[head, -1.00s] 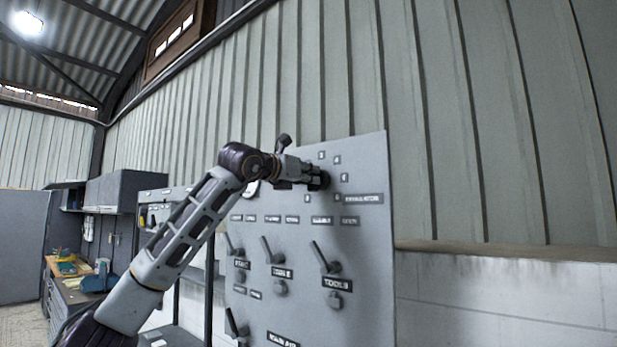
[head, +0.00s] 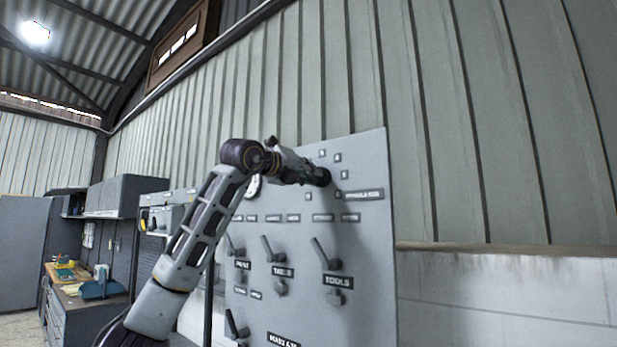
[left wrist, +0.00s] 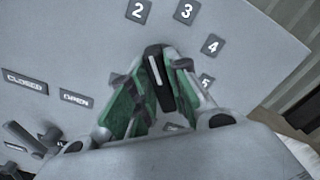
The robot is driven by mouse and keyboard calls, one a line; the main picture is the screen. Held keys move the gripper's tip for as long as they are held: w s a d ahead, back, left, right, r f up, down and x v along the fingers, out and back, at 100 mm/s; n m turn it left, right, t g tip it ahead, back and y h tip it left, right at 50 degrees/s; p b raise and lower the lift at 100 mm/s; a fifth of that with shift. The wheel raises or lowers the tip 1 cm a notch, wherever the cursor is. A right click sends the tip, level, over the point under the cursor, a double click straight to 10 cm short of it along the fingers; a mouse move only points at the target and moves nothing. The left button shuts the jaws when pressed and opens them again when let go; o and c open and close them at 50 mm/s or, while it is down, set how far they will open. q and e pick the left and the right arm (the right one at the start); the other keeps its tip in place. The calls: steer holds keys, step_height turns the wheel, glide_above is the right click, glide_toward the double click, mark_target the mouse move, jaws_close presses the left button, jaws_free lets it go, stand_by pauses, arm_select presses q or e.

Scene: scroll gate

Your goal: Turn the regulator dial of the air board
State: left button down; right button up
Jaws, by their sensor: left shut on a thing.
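The air board (head: 365,235) is a grey upright panel on the wall, with numbered labels around its regulator dial. The dial shows in the left wrist view as a black knob (left wrist: 159,82) with a white line. In the picture that line runs up and slightly left, roughly toward the 2 label (left wrist: 138,11). My left gripper (head: 321,178) is at the upper part of the board. Its green-padded fingers (left wrist: 158,88) are shut on the dial, one on each side. In the head view the gripper mostly hides the dial. My right gripper is out of view.
Below the dial, several lever valves stick out of the board, one above the TOOLS label (head: 338,281). A round gauge (head: 254,186) sits left of the gripper, partly behind my arm. A workbench (head: 75,290) stands at far left. The wall right of the board is clear.

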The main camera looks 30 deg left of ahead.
arm_select(q)
steer(key=shift+n, duration=0.5)
steer(key=c, duration=1.4)
jaws_free()
steer(key=shift+a, duration=0.1)
steer(key=shift+o, duration=0.2)
steer(key=shift+s, duration=0.1)
steer(key=s, duration=1.1)
steer(key=shift+s+a, duration=0.4)
steer(key=shift+a, duration=0.05)
